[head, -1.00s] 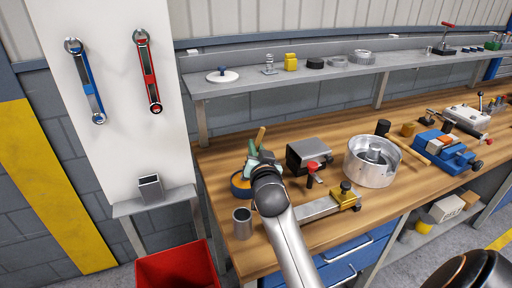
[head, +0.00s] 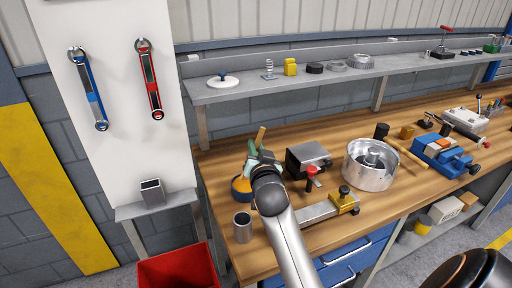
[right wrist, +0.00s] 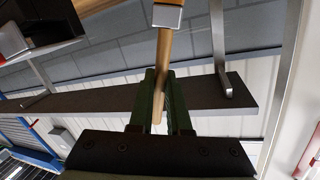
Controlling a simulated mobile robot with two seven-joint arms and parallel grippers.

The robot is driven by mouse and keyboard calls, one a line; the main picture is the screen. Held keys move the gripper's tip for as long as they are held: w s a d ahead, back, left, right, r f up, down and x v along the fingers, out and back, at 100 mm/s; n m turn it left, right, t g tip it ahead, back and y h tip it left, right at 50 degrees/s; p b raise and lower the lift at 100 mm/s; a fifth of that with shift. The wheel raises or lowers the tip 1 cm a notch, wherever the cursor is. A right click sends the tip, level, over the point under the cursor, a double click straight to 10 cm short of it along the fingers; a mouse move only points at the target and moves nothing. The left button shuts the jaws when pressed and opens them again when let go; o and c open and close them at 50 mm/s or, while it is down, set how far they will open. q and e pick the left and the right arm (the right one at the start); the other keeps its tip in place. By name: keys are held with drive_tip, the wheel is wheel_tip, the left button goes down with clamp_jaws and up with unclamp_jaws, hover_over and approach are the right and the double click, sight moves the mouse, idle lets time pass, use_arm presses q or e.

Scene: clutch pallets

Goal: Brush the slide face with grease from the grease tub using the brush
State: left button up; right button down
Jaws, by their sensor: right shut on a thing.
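The brush has a wooden handle (head: 260,137) that sticks up from my right gripper (head: 256,163) in the head view. In the right wrist view the brush (right wrist: 164,50) lies between the green fingers of my right gripper (right wrist: 160,108), which is shut on the handle; a metal ferrule shows at the top edge. The bristles are hidden in the head view. The grease tub (head: 240,186), blue with orange contents, stands just beside and under the gripper, partly covered by it. A flat steel slide (head: 316,213) with a yellow block lies to the right. My left gripper is not in view.
A steel cup (head: 242,226) stands at the bench's front left. A grey block with a red-knobbed clamp (head: 308,158) and a round metal housing (head: 371,166) stand to the right. A red bin (head: 178,268) is on the floor. A shelf (head: 300,88) runs behind.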

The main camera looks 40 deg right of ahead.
drive_tip(key=shift+r+p, duration=2.1)
drive_tip(key=shift+r, duration=0.55)
drive_tip(key=shift+s+f, duration=0.1)
